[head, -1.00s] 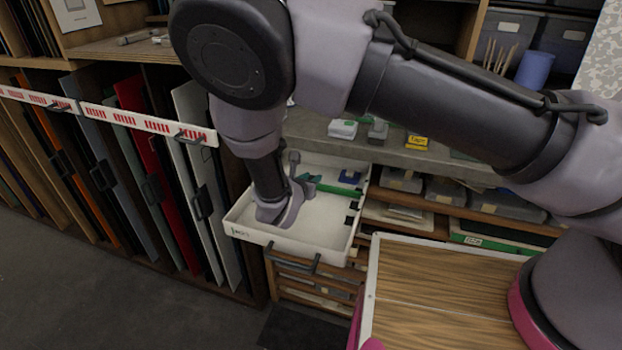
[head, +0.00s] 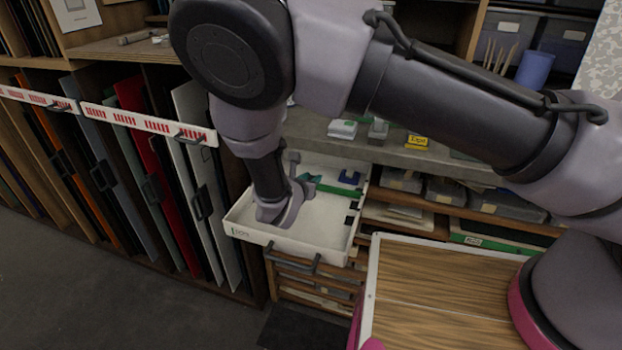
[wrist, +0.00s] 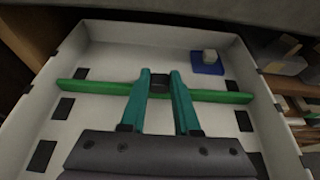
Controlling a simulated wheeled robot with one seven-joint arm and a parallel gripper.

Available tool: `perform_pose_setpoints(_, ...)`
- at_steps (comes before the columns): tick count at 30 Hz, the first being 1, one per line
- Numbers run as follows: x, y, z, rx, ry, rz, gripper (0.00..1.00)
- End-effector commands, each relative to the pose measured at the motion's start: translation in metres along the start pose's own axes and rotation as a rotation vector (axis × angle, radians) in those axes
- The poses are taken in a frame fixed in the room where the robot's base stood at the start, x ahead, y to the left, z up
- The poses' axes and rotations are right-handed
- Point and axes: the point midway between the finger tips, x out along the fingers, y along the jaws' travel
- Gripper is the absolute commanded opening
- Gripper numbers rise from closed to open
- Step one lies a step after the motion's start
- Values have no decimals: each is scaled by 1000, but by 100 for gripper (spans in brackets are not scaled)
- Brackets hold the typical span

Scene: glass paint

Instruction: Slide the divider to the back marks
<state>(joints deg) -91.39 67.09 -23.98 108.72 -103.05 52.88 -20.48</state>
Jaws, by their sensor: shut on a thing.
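The green divider (wrist: 215,96) lies across the white drawer (wrist: 130,35), touching its floor or just above it; I cannot tell which. Dark square marks show in pairs along both sides. The divider's left end is just in front of the back left mark (wrist: 81,73), behind the middle left mark (wrist: 63,107). Its right end is at the front edge of the back right mark (wrist: 231,86). My gripper (wrist: 160,76), with teal fingers, is shut on the divider's dark middle tab (wrist: 159,86). In the head view my arm hides part of the drawer and divider (head: 335,189).
A blue block (wrist: 207,66) with a pale piece on top sits behind the divider at the back right of the drawer. The floor between them is clear. The drawer's back wall and a grey worktop (head: 330,126) lie beyond.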

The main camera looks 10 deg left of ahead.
Motion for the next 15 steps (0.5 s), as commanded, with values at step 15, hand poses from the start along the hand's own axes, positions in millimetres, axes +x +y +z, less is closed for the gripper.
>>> perform_pose_setpoints(15,31,0,13,1,0,1,0)
